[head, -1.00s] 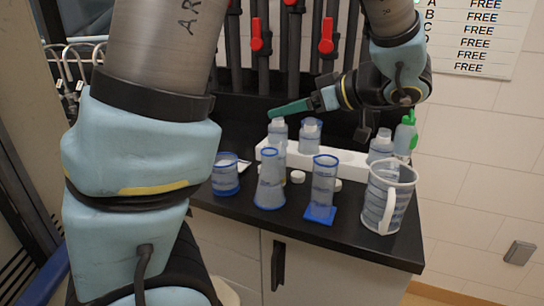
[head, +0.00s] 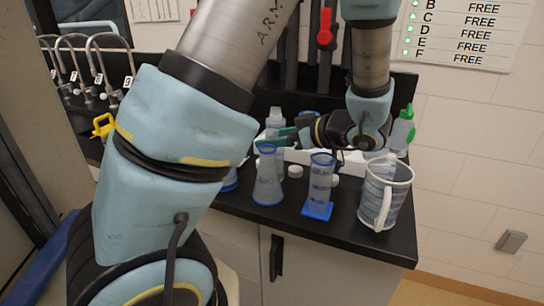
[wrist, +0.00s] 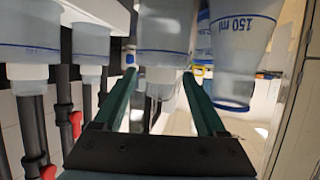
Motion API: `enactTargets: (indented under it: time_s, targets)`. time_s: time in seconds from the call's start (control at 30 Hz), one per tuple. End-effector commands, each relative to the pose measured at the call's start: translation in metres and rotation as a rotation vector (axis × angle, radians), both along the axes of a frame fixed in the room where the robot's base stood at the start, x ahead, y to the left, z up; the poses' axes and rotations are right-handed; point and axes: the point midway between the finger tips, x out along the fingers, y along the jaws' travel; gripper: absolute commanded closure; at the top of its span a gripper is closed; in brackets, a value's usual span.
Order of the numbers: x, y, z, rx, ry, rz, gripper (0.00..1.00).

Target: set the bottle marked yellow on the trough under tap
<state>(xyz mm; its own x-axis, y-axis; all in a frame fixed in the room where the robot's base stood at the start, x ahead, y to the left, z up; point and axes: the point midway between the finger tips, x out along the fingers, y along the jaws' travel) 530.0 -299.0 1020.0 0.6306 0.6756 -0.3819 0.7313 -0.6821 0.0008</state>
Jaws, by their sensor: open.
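My gripper (head: 272,141) is open and level among the bottles at the back of the counter, its green fingers pointing left. In the wrist view, which looks upside down, a clear bottle (wrist: 164,35) with a white cap stands between or just beyond the open fingers (wrist: 160,85). In the head view a clear white-capped bottle (head: 274,117) is beside the fingertips. I cannot make out a yellow mark on any bottle. Curved metal taps (head: 103,55) with small number tags stand at the left. The trough under them is mostly hidden by my arm.
A flared blue-rimmed flask (head: 268,180), a blue-based cylinder (head: 320,185) and a handled jug (head: 385,193) stand in front of the gripper. A green-topped bottle (head: 402,130) stands at the right. A yellow object (head: 103,126) is near the taps.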

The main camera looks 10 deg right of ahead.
Motion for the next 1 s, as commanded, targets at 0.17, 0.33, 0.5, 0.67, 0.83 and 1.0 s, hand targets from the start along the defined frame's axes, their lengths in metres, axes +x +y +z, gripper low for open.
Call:
enactTargets:
  time_s: [0.17,0.33,0.5,0.67,0.83,1.0]
  targets:
    - [0.017,0.019,-0.008,0.003,0.003,0.002,0.26]
    - [0.023,0.025,-0.014,0.0,0.001,0.0,0.26]
    - [0.023,0.025,-0.014,0.0,0.001,0.0,0.26]
    - [0.023,0.025,-0.014,0.0,0.001,0.0,0.43]
    - [0.022,0.024,-0.014,0.0,0.001,0.0,0.62]
    - [0.022,0.024,-0.014,-0.001,0.002,0.0,0.81]
